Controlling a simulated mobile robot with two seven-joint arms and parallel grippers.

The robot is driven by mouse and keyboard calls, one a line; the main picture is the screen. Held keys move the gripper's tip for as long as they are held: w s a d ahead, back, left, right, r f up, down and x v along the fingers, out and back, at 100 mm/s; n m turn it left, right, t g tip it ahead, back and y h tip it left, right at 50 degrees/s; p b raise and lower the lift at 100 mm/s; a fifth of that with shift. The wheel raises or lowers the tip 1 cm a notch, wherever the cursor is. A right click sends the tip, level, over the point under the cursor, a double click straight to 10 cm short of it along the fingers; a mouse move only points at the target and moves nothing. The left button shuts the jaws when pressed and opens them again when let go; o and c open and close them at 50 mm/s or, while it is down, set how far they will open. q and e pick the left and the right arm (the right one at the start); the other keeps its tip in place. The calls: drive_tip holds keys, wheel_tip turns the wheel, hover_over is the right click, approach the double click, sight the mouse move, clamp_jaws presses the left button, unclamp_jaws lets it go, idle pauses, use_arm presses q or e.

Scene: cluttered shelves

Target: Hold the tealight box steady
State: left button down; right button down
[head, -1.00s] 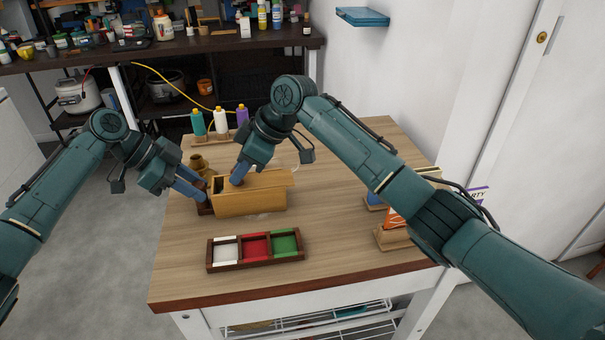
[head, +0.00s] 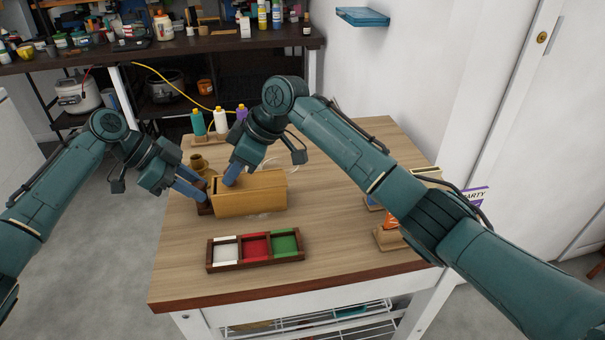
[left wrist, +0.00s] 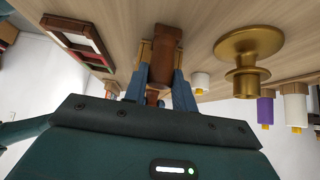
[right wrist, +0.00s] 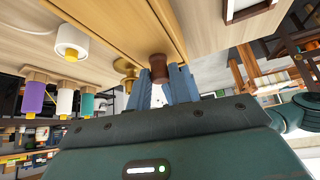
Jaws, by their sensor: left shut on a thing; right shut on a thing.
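The tealight box (head: 255,198) is a long tan wooden box standing on the table, with a sliding lid on top. My left gripper (head: 203,200) is at the box's left end, shut on a dark brown handle-like piece; in the left wrist view this brown handle (left wrist: 164,52) sits between the fingers. My right gripper (head: 228,183) is on top of the box near its left end, shut on a dark brown round knob (right wrist: 158,66) on the lid. The fingers mostly hide the knob in the head view. The box looks level.
A dark tray (head: 210,257) with white, red and green compartments lies in front of the box. A brass holder (head: 198,163) stands behind my left gripper. Several bottles (head: 220,122) stand at the back. Blocks and cards (head: 390,238) are at the right. Table around the tray is clear.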

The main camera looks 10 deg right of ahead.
sight(267, 186)
drive_tip(key=shift+a, duration=0.3)
drive_tip(key=c, duration=1.2)
unclamp_jaws()
drive_tip(key=v, duration=1.2)
